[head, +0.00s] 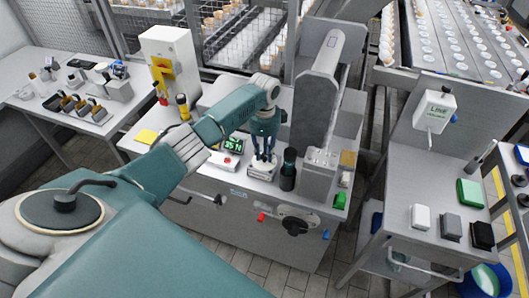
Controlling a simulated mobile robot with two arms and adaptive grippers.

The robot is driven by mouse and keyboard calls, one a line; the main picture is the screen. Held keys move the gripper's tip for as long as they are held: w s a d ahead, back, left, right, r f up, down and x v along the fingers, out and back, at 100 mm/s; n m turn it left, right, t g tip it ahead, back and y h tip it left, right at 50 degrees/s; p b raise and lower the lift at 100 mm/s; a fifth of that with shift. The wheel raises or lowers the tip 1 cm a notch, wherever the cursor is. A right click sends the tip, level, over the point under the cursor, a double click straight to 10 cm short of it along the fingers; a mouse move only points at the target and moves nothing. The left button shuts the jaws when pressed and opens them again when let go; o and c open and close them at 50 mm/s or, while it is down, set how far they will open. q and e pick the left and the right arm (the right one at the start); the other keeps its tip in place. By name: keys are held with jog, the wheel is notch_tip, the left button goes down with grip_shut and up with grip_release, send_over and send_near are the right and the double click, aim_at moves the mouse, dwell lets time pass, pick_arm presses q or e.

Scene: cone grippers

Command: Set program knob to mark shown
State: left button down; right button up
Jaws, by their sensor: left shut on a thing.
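My left gripper (264,157) points down at a small pale dial plate (262,173) on the machine's worktop. Its dark fingers are shut on the small program knob on that plate. The fingers hide most of the knob, so its pointer and the marks around it cannot be read. A small dark display (233,146) with green characters, perhaps starting with 35, stands just left of the gripper. My right gripper is not in view.
A dark cylinder (288,170) stands close right of the gripper, before a tall grey housing (316,90). A white box with a red button (225,161) lies to the left. A large black rotary handle (294,226) is on the machine's front. A side cart (430,180) stands right.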

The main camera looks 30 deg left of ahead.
aim_at(264, 155)
pick_arm(q)
jog(key=shift+r, duration=0.1)
jog(key=c, duration=1.5)
grip_release()
jog(key=shift+o, duration=0.2)
notch_tip(264, 155, up, 12)
